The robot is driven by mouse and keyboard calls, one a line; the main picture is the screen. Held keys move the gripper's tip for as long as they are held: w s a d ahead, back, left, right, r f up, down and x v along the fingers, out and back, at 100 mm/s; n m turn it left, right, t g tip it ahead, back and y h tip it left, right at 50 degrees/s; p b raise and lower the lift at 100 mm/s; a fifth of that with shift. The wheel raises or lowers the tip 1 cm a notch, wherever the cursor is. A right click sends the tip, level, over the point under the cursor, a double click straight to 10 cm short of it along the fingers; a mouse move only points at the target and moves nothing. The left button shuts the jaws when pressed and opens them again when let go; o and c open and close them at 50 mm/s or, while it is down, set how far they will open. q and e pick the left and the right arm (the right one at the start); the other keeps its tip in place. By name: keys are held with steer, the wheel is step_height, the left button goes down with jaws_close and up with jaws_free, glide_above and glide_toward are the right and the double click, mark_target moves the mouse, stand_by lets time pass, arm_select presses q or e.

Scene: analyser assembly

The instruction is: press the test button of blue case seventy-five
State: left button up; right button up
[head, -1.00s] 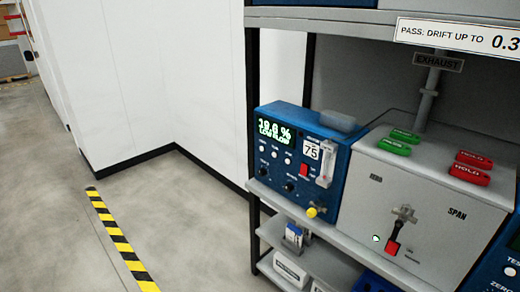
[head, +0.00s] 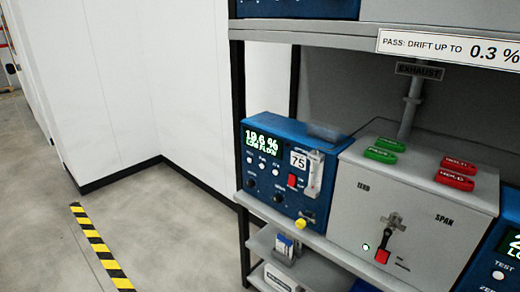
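The blue case seventy-five (head: 261,193) stands at the left end of the rack's middle shelf. Its green display (head: 262,139) reads about 19.6 % with a low flow line. A white label marked 75 (head: 299,161) is on its front. Small white round buttons (head: 262,166) sit in a row under the display, their lettering too small to read surely. A red switch (head: 292,181), a clear flow tube (head: 314,178) and a yellow knob (head: 300,224) are on its right part. Neither of my grippers shows.
A grey box (head: 405,215) marked ZERO and SPAN stands right of the case, with a red-tipped lever (head: 383,256), green tags (head: 380,155) and red tags (head: 455,182). Another blue case (head: 504,246) is at the right edge. Open floor (head: 165,235) lies left of the rack.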

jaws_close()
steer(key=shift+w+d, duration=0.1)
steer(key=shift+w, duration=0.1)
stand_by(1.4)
